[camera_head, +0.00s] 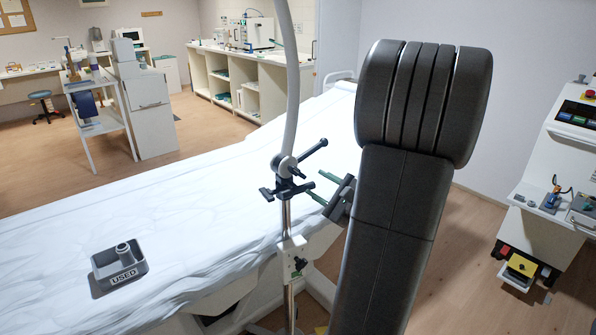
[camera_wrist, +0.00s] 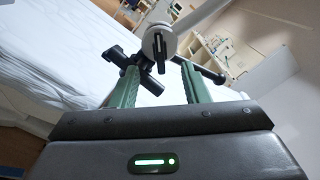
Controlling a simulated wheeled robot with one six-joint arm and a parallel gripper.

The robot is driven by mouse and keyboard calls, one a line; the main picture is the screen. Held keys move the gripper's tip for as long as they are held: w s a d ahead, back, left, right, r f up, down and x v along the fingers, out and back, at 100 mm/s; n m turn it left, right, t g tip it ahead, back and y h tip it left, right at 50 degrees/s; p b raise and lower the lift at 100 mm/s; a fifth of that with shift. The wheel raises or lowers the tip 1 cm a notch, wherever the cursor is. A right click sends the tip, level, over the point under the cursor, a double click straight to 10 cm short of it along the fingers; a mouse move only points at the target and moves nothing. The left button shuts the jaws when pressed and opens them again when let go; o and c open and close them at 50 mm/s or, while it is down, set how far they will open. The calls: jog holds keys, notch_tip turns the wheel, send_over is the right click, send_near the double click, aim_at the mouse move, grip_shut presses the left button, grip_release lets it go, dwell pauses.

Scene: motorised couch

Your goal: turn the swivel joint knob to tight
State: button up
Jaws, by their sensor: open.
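The swivel joint (camera_head: 287,166) is a round grey hub on an upright pole, with a thin dark bar across its face. It also shows in the wrist view (camera_wrist: 160,42). Black handles branch out below and beside the hub; one dark lever (camera_head: 316,152) points up and right in the head view. I cannot tell which dark part is the knob, and no tight mark is readable. My gripper (camera_head: 314,182) has two green fingers, open and apart, just right of the joint. In the wrist view my gripper (camera_wrist: 159,70) faces the joint, with the black parts between and beyond its fingertips.
A white-sheeted couch (camera_head: 150,215) lies behind and left of the pole. A grey tray marked USED (camera_head: 120,267) rests on it. A pale curved arm (camera_head: 291,80) rises from the joint. A white equipment unit (camera_head: 560,160) stands at the right, with open floor before it.

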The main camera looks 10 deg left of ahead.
aim_at(298, 173)
jog(key=p+x, duration=0.1)
jog(key=x, duration=0.8)
jog(key=shift+w+a, duration=0.15)
jog(key=shift+a, duration=0.1)
jog(key=shift+f, duration=0.1)
grip_shut()
